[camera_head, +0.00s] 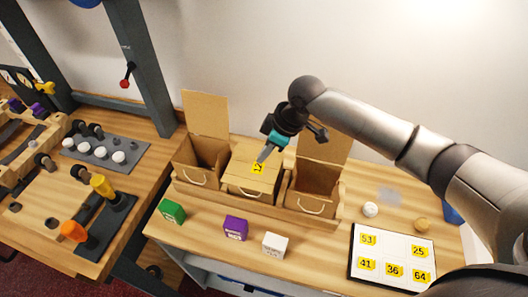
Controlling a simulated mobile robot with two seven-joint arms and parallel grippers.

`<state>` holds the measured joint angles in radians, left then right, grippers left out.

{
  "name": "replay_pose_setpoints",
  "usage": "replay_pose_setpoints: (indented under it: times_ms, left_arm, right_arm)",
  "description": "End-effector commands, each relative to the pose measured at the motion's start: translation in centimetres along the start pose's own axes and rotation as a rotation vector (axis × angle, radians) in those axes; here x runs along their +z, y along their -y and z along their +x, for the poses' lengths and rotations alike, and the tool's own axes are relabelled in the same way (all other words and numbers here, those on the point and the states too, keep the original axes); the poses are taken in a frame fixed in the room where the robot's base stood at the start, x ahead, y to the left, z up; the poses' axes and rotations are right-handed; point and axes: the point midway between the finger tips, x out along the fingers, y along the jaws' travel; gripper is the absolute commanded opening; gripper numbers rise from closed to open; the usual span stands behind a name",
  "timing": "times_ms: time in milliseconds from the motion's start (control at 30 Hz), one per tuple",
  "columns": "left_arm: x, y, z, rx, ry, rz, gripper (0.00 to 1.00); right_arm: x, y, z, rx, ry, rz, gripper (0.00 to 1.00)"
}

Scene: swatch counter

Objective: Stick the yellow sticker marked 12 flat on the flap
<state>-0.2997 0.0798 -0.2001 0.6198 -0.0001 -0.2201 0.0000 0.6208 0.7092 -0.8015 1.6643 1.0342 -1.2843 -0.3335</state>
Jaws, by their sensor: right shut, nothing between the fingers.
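The yellow sticker marked 12 (258,168) lies on the closed cardboard flap (243,178) of the middle box. It looks flat, though its edges are too small to check. My right gripper (264,156) is shut and empty, its fingertips just above or touching the sticker's upper edge; I cannot tell which. The sticker sheet (393,284) lies at the right with yellow stickers 53, 25, 41, 36 and 64, and a bare place in its top row. My left gripper is not in view.
Open boxes (200,158) and (316,180) stand either side with lids raised. Green (172,211), purple (236,228) and white (275,245) blocks stand in front. A white ball (370,209) is near the sheet. A tool bench (60,220) fills the left.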

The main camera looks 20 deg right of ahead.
Motion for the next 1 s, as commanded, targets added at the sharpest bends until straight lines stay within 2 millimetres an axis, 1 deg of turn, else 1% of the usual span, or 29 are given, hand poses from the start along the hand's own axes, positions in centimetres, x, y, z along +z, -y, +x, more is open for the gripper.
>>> replay_pose_setpoints:
  times_ms: [367,600,667,900,1000]
  left_arm:
    - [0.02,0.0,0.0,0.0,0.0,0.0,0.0]
    - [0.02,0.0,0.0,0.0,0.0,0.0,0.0]
    - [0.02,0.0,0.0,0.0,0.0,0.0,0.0]
    - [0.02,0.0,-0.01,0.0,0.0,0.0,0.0]
    - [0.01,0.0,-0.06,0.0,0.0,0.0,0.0]
  right_arm:
    - [0.06,0.04,0.07,-0.001,0.002,0.0,0.0]
    - [0.05,0.03,0.04,-0.001,0.001,0.0,0.27]
    - [0.04,0.02,0.04,-0.001,0.001,0.0,0.32]
    - [0.04,0.0,-0.02,0.0,0.001,0.0,0.32]
    - [0.05,-0.06,-0.55,0.001,0.001,0.0,0.32]
